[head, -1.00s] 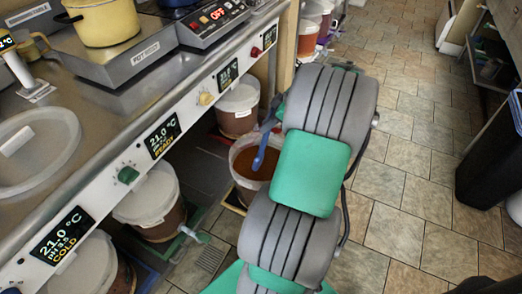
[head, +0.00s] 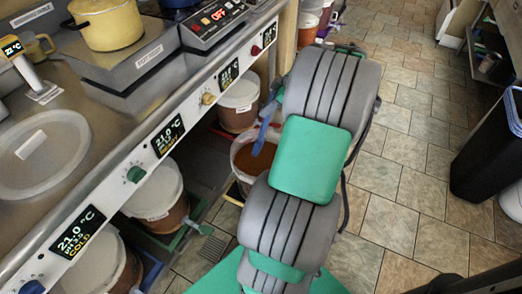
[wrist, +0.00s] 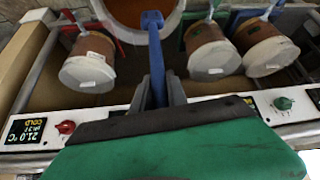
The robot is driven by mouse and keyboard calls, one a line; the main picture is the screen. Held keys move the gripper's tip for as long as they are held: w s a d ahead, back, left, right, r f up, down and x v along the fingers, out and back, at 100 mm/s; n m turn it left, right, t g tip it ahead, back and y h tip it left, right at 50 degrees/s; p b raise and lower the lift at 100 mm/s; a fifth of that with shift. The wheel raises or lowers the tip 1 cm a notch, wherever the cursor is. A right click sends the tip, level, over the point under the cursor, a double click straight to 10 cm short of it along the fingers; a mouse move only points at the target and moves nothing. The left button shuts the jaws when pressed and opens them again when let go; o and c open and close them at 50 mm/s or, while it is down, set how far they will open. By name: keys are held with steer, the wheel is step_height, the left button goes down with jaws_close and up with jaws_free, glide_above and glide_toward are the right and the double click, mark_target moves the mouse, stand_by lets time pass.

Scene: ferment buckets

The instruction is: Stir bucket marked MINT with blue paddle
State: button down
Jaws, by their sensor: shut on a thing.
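My gripper (wrist: 158,92) is shut on the blue paddle (wrist: 155,55) in the wrist view. The paddle also shows in the head view (head: 264,130), beside my arm, which hides the gripper there. An open bucket (head: 236,163) of brown liquid stands on the floor below the counter. Its brown inside also shows at the top of the wrist view (wrist: 130,20). The paddle's far end overlaps the liquid in both views; I cannot tell how deep it reaches. No MINT mark is readable on the bucket.
Lidded buckets (head: 150,190) (head: 240,100) stand under the counter on both sides. The counter edge (head: 130,180), with displays and knobs, runs along the left. A black bin (head: 485,155) stands at right. The tiled floor (head: 400,200) between is clear.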

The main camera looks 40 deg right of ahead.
stand_by(0.4)
step_height(320, 180, up, 4)
steer(key=p, duration=0.3)
steer(key=shift+r, duration=0.1)
stand_by(0.6)
